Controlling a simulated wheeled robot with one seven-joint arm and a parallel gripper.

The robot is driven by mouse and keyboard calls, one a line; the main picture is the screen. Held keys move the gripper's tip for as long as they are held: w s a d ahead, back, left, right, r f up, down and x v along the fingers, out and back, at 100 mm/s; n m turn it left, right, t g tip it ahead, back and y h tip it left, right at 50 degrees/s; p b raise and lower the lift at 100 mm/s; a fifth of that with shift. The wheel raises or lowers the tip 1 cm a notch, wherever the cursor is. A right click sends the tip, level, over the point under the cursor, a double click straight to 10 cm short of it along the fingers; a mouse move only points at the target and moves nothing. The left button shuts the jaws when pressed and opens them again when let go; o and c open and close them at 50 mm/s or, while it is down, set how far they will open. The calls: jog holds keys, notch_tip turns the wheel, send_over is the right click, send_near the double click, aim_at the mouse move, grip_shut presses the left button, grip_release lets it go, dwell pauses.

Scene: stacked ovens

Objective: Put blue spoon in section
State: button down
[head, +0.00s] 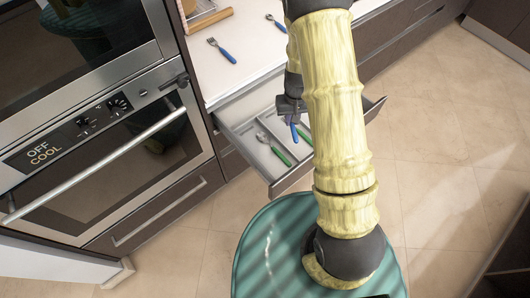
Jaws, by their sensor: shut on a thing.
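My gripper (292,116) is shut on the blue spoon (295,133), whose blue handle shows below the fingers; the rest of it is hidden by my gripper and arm. They are over the open drawer (242,128), which has divided sections. A spoon with a green handle (279,154) lies in the left section. Another green-handled utensil (304,137) lies in the section to its right, partly hidden by my arm. I cannot tell whether the blue spoon touches the drawer.
A blue-handled fork (222,51) and another blue-handled utensil (276,22) lie on the white counter (247,60). A wooden tray (207,17) stands at the counter's back left. Stacked ovens (115,135) stand left of the drawer. The tiled floor at right is clear.

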jog(key=s+a+f+n+b, duration=0.2)
jog(key=a+b, duration=0.3)
jog(key=b, duration=0.3)
jog(key=s+a+f+n+b, duration=0.2)
jog(key=a+f+n+b, duration=0.1)
jog(key=b, duration=0.5)
jog(key=shift+s+a+f+n, duration=0.4)
jog(key=shift+a+n, duration=0.2)
jog(key=shift+a, duration=0.5)
jog(key=b, duration=0.1)
send_over(263, 161)
jog(key=shift+f, duration=3.15)
jog(key=shift+f+b, duration=0.5)
jog(key=shift+f, duration=1.4)
